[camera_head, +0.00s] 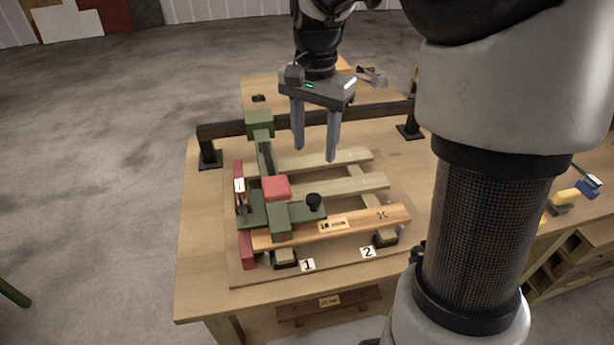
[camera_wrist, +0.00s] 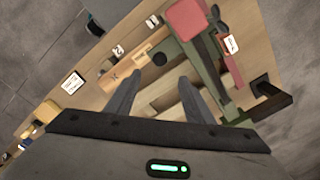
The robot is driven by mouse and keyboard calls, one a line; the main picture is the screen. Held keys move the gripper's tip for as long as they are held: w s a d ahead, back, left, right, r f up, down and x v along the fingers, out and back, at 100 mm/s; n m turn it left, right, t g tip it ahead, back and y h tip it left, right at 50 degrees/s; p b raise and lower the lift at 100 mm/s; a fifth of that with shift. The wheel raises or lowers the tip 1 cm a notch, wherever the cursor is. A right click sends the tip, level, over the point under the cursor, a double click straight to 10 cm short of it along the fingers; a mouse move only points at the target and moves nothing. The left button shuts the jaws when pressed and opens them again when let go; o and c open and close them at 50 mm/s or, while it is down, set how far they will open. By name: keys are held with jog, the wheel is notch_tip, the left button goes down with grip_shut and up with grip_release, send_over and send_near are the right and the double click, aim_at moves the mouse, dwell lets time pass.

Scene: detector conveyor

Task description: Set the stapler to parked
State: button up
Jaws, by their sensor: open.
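The stapler appears to be the green machine (camera_head: 279,218) at the left of the wooden frame, with a red block (camera_head: 276,188) on top and a black knob (camera_head: 314,202) at its right side. Its green arm reaches back to the dark rail (camera_head: 350,115). My gripper (camera_head: 315,154) is open and empty, pointing down above the slats, behind and to the right of the red block. In the wrist view the stapler (camera_wrist: 207,62) lies right of the fingers, its red block (camera_wrist: 186,18) near the top. Whether it is parked, I cannot tell.
Pale slats (camera_head: 345,185) and a front orange-brown board (camera_head: 365,224) lie on a base on the workbench (camera_head: 195,285). Tags 1 (camera_head: 307,265) and 2 (camera_head: 367,252) mark the front. A red strip (camera_head: 247,248) borders the left. A blue-and-yellow tool (camera_head: 567,197) lies right.

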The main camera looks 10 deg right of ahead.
aim_at(314, 198)
notch_tip(314, 198, down, 14)
jog(key=shift+f+b, duration=0.2)
jog(key=shift+b, duration=0.7)
grip_shut()
